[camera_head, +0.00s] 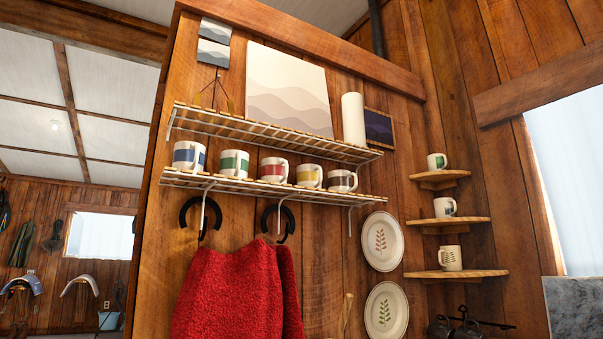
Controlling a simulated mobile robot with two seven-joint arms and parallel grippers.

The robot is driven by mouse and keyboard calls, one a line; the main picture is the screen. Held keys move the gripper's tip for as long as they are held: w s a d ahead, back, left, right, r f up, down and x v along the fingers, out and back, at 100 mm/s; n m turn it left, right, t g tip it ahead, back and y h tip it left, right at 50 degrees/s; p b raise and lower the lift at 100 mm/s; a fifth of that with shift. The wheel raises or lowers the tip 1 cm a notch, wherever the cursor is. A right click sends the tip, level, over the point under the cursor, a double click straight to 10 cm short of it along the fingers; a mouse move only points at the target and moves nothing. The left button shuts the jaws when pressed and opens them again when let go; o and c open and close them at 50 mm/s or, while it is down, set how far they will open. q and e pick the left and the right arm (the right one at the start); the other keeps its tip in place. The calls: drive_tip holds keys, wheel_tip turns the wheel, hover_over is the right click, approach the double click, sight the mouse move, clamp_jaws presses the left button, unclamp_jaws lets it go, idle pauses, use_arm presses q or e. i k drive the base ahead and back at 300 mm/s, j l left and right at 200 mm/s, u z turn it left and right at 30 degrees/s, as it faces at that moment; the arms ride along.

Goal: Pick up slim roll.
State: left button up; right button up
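A slim white roll (353,119) stands upright near the right end of the upper slatted shelf (270,131). It looks like a paper roll and is fully in view. A small dark framed picture (379,128) is just to its right, and a large pale picture with wavy bands (288,88) is to its left. Neither of my grippers is in the head view.
Several striped mugs (272,170) stand on the lower shelf (264,187) beneath the roll. Red towels (229,293) hang below from dark hooks. Decorated plates (382,241) hang on the wall. Corner shelves (448,221) at right hold more mugs.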

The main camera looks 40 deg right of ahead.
sight(353, 116)
drive_tip(key=z, duration=1.7)
drive_tip(key=i+l+u, duration=0.1)
drive_tip(key=l, duration=0.2)
drive_tip(key=i+l, duration=0.1)
drive_tip(key=l, duration=0.25)
drive_tip(key=i+l+u, duration=0.15)
drive_tip(key=l, duration=0.15)
